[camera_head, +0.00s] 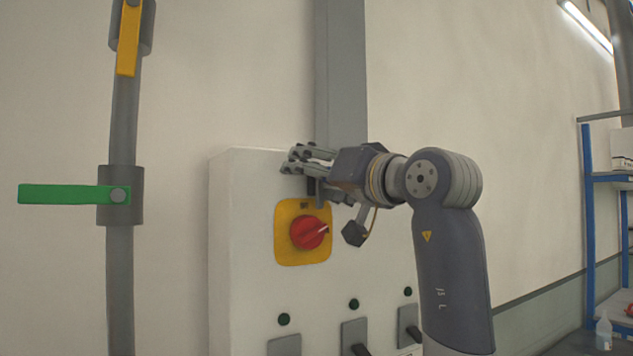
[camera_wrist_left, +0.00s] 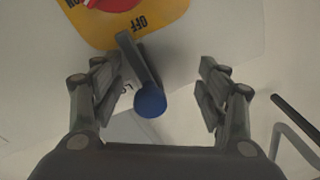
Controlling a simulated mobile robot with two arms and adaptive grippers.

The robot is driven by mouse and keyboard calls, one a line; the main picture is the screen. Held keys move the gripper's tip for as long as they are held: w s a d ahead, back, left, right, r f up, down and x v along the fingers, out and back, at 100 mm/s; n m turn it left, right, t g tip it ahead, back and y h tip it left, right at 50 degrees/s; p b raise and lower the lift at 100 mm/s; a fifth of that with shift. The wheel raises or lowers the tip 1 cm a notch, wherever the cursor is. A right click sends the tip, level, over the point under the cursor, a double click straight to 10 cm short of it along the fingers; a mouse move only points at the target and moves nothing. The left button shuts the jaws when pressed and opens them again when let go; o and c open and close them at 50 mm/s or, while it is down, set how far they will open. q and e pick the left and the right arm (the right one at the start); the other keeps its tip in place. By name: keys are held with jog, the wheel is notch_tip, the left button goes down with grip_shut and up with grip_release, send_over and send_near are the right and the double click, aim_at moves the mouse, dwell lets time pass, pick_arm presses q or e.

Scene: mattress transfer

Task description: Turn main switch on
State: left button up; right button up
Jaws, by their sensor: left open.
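The red main switch knob (camera_head: 309,232) sits on a yellow plate (camera_head: 286,252) on the front of a pale cabinet. Its white mark points right and slightly up. In the left wrist view the yellow plate (camera_wrist_left: 170,14) is at the top edge with OFF and part of ON legible, and the red knob (camera_wrist_left: 113,3) is cut off. My left gripper (camera_head: 297,160) is open, above the knob and apart from it. In the left wrist view its fingers (camera_wrist_left: 160,92) stand apart, with a grey bar ending in a blue tip (camera_wrist_left: 150,100) between them. My right gripper is not in view.
The cabinet (camera_head: 237,270) has lower dark handles (camera_head: 355,335) and small green lights (camera_head: 284,319). A pipe at left carries a green lever (camera_head: 60,194) and a yellow lever (camera_head: 128,40). A blue-framed shelf (camera_head: 588,210) stands far right.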

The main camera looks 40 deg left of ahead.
pick_arm(q)
jog(key=n+t+h+p, duration=0.1)
jog(key=n+p, duration=0.2)
jog(key=n, duration=0.2)
send_near(315, 236)
jog(key=p+x, duration=0.2)
jog(key=x, duration=0.2)
jog(key=p+x, duration=0.2)
jog(key=x, duration=0.2)
jog(key=shift+r, duration=0.25)
jog(key=shift+w+a+f+p, duration=0.2)
jog(key=shift+a+p, duration=0.2)
jog(key=shift+a, duration=0.45)
jog(key=shift+m, duration=0.3)
jog(key=c, duration=1.1)
